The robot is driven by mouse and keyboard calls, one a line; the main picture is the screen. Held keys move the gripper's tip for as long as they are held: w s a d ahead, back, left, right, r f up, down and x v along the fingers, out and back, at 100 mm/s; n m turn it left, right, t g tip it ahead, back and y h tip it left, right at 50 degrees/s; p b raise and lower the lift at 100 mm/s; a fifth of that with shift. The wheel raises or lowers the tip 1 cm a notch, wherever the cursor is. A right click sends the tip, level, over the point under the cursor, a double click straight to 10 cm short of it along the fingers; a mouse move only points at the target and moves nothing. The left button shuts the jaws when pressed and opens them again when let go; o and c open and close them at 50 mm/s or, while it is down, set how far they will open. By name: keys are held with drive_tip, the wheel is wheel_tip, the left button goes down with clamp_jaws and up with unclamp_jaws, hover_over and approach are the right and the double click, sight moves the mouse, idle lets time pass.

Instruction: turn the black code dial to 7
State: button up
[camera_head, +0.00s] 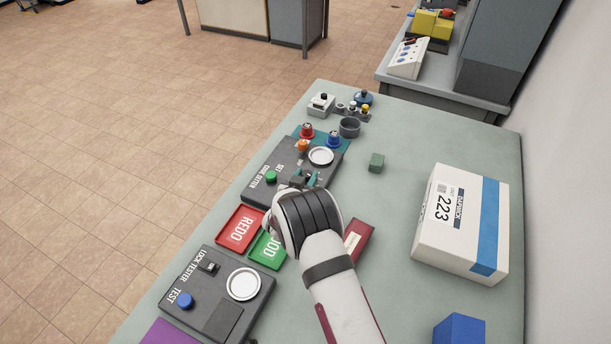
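The dark code setter panel (262,196) lies on the grey-green table, with a green button (271,177), an orange-topped knob (303,147) and a white disc (321,156) on it. My gripper (306,178) is low over the panel's near right part, to the right of the green button. Its teal fingertips show beside a small dark part, which looks like the black code dial (309,177). The dial is mostly hidden by my gripper, and its setting cannot be read. Whether the fingers press on it is too small to tell.
A red REDO tray (240,230) and a green tray (267,249) lie left of my wrist. The lock tester (222,310) is nearer. A dark red block (358,238) is close to my arm's right.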

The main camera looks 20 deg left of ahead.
clamp_jaws()
drive_tip(key=shift+a+m+h, duration=0.15)
drive_tip(key=shift+m+h, duration=0.25)
drive_tip(key=shift+h, duration=0.1)
drive_tip(key=shift+a+m+h, duration=0.1)
drive_tip(key=shift+m+h, duration=1)
drive_tip(key=shift+h, duration=0.2)
drive_tip(key=o, duration=0.5)
unclamp_jaws()
drive_tip(key=v, duration=1.6)
